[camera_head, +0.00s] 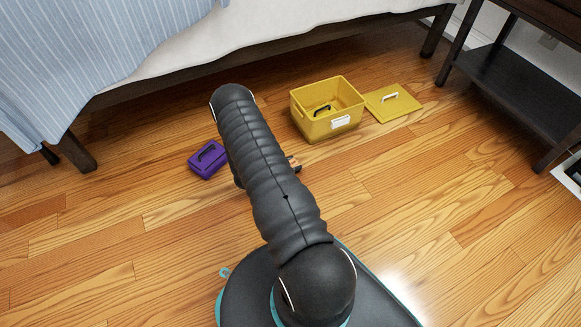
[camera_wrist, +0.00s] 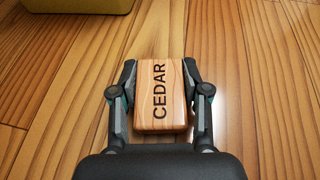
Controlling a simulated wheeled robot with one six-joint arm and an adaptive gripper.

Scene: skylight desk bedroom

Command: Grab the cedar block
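The cedar block (camera_wrist: 160,95) is a light wood-grained block with dark letters reading CEDAR on its upper face. In the wrist view it sits between the two fingers of my gripper (camera_wrist: 160,72), with a finger against each side. My gripper looks shut on it. I cannot tell whether the block touches the floor or is just above it. In the head view my arm hides most of the gripper, and only a small orange-and-dark patch (camera_head: 293,163) shows at the arm's right edge.
A yellow open box (camera_head: 318,123) with a dark handle inside stands behind, its yellow lid (camera_head: 378,106) beside it. A purple case (camera_head: 206,161) lies left of my arm. The bed (camera_head: 190,50) is behind and a dark shelf table (camera_head: 520,85) at right. The wooden floor (camera_head: 440,200) at right is clear.

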